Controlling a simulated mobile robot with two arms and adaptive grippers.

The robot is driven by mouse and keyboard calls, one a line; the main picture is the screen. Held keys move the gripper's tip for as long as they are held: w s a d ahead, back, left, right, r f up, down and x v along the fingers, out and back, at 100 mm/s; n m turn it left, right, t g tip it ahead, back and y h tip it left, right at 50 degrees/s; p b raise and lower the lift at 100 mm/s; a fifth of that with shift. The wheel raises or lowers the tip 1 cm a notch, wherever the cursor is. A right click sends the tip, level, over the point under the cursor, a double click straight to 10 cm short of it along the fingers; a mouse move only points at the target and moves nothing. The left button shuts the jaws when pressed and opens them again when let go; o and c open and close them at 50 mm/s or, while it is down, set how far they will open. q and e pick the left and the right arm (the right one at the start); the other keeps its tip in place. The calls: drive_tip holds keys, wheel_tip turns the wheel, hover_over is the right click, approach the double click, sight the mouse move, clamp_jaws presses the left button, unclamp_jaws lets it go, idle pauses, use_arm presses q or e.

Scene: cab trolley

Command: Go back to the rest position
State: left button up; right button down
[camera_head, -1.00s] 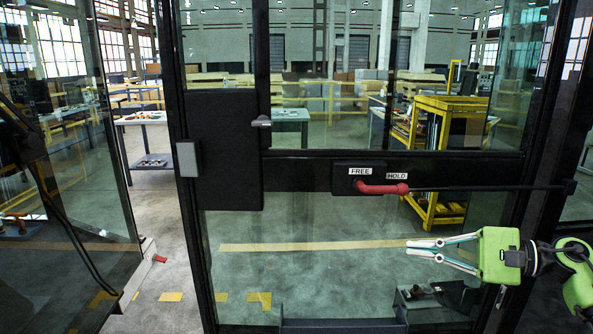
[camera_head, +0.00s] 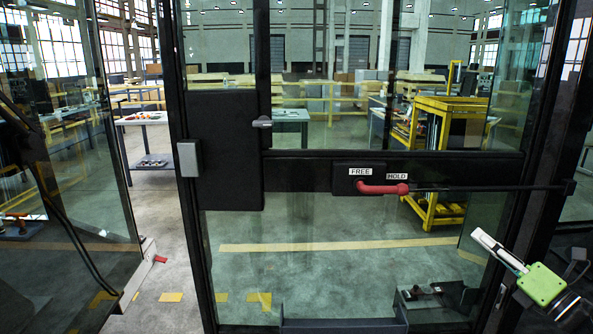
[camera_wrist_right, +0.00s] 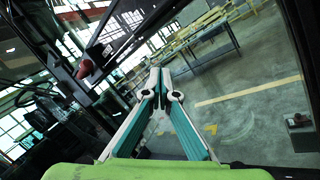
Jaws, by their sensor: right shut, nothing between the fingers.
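My right gripper (camera_head: 483,240) is at the lower right of the head view, its fingers pointing up and to the left. It is shut and empty, apart from the door. In the right wrist view its fingers (camera_wrist_right: 160,78) meet at the tips with nothing between them. The glass cab door has a black frame and a black crossbar (camera_head: 300,172). A red handle (camera_head: 382,188) lies level on the crossbar, beside the FREE and HOLD labels. The red handle also shows in the right wrist view (camera_wrist_right: 85,68). My left gripper is not in view.
The door stands ajar, with a gap to the floor (camera_head: 160,230) at its left. A grey latch block (camera_head: 188,158) sits on its left edge. A dark door post (camera_head: 555,150) is close to my right gripper. A yellow trolley (camera_head: 450,104) stands beyond the glass.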

drive_tip(key=w+d+f+m+g+h, duration=0.1)
drive_tip(key=d+f+m+h, duration=0.2)
drive_tip(key=d+m+h, duration=0.7)
drive_tip(key=w+d+f+m+h, duration=0.1)
drive_tip(key=d+f+m+h, duration=0.35)
drive_tip(key=m, duration=1.15)
drive_tip(key=s+a+f+m+g+y, duration=0.1)
drive_tip(key=s+f+g, duration=0.3)
drive_tip(key=f, duration=1.3)
drive_tip(key=s+a+f+m+g+y, duration=0.15)
drive_tip(key=s+f, duration=0.45)
drive_tip(key=f, duration=1.1)
drive_tip(key=s+a+f+m+g+y, duration=0.1)
drive_tip(key=s+a+f+g, duration=0.2)
drive_tip(key=s+a+f, duration=0.55)
drive_tip(key=s+a+f+g+y, duration=0.1)
drive_tip(key=s+a+f+g, duration=0.2)
drive_tip(key=s+f, duration=1.05)
drive_tip(key=s+a+f+g, duration=0.1)
drive_tip(key=s+a+f, duration=0.3)
drive_tip(key=s, duration=0.5)
drive_tip(key=s+a+f+g+y, duration=0.1)
drive_tip(key=s+a+f, duration=0.3)
drive_tip(key=s+a, duration=0.4)
drive_tip(key=s+a+f+g, duration=0.3)
drive_tip(key=s+a+f, duration=0.2)
drive_tip(key=s, duration=0.5)
drive_tip(key=shift+a+m+y, duration=0.4)
drive_tip(key=shift+a+m, duration=0.05)
drive_tip(key=shift+a, duration=0.35)
